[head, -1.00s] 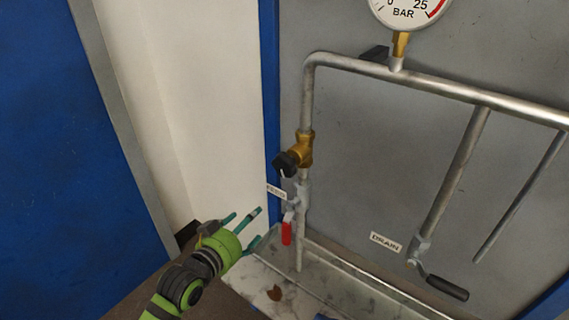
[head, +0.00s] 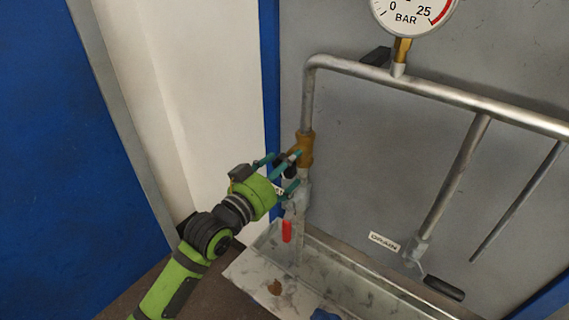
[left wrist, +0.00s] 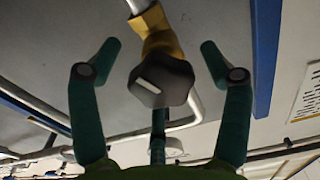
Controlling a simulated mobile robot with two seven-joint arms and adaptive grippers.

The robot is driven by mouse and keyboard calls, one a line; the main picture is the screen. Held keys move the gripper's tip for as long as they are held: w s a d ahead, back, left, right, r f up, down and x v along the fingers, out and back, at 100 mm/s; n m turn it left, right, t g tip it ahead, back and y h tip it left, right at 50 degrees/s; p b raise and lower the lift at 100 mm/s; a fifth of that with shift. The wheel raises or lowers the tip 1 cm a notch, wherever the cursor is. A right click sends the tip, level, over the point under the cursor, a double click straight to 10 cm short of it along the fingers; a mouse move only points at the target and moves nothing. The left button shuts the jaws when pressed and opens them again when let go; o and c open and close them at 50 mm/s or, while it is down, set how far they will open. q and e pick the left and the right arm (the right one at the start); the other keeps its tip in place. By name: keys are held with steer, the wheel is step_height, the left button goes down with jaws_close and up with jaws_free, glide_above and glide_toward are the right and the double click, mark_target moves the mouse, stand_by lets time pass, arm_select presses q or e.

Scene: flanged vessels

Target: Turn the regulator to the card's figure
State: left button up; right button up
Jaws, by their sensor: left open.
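The regulator is a brass valve body (head: 306,147) on the vertical pipe, with a dark knob that my gripper mostly hides in the head view. In the left wrist view its black faceted knob (left wrist: 161,80) with a pale line mark faces the camera. My left gripper (head: 292,168) is at the regulator. In the left wrist view its teal fingers (left wrist: 160,55) are open, one on each side of the knob, with visible gaps. A pressure gauge (head: 413,10) marked BAR is cut off at the top; its needle is not visible. My right gripper is not in view.
A red lever handle (head: 286,231) hangs below the regulator on the same pipe. A black-handled drain valve (head: 443,288) with a DRAIN label (head: 384,241) is at the lower right. A shallow tray (head: 340,280) runs below the pipes. A white card (left wrist: 307,92) with print too small to read is at the right of the wrist view.

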arm_select(q)
steer(key=c, duration=1.2)
steer(key=m, duration=0.3)
steer(key=shift+f+m+p, duration=0.15)
steer(key=shift+m+p, duration=0.15)
steer(key=o, duration=1.2)
steer(key=shift+w, duration=0.1)
